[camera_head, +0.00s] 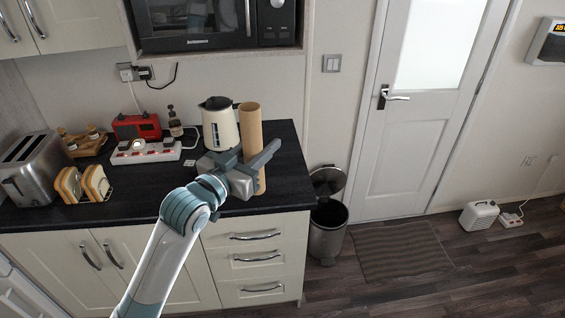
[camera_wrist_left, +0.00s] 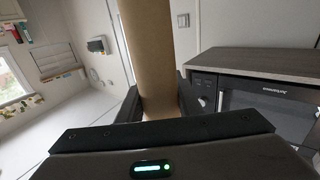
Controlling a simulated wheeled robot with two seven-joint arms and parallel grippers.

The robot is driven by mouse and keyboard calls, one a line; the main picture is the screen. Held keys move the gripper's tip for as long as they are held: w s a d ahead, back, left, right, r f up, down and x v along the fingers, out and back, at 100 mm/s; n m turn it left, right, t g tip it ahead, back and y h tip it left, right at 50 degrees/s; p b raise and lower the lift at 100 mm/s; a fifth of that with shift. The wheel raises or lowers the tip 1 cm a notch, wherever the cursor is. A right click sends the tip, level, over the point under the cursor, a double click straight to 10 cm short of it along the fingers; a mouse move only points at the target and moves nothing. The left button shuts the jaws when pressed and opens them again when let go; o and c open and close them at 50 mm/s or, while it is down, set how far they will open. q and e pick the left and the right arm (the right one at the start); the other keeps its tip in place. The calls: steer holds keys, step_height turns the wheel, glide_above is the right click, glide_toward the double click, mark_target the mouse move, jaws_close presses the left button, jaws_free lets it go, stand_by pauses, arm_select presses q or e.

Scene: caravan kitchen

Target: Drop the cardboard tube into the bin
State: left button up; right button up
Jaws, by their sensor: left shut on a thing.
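The brown cardboard tube (camera_head: 251,128) stands roughly upright over the right end of the dark counter, beside the kettle. My left gripper (camera_head: 256,160) is shut on the tube's lower part. In the left wrist view the tube (camera_wrist_left: 150,60) rises between the two fingers of the gripper (camera_wrist_left: 158,100). I cannot tell whether the tube's lower end touches the counter. The bin (camera_head: 327,232) stands on the floor just right of the cabinet, its lid (camera_head: 328,180) raised and its dark mouth showing. My right gripper is not in view.
A cream kettle (camera_head: 220,125) stands just left of the tube. A power strip (camera_head: 146,152), red radio (camera_head: 136,127), toast rack (camera_head: 83,185) and toaster (camera_head: 37,167) are farther left. A microwave (camera_head: 205,22) is above. A mat (camera_head: 399,249) lies right of the bin.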

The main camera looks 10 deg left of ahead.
arm_select(q)
steer(key=s+f+n+y+b, duration=0.1)
steer(key=s+f+y+b, duration=0.1)
steer(key=f, duration=0.5)
steer(key=s+a+f+n+y+b, duration=0.1)
steer(key=s+f+y+b, duration=0.1)
steer(key=s+f+b, duration=0.2)
steer(key=s+a+f+n+y+b, duration=0.1)
steer(key=s+f+y+b, duration=0.1)
steer(key=f+b, duration=0.5)
step_height(320, 180, down, 4)
steer(key=shift+s+n+t, duration=0.4)
steer(key=shift+s, duration=0.45)
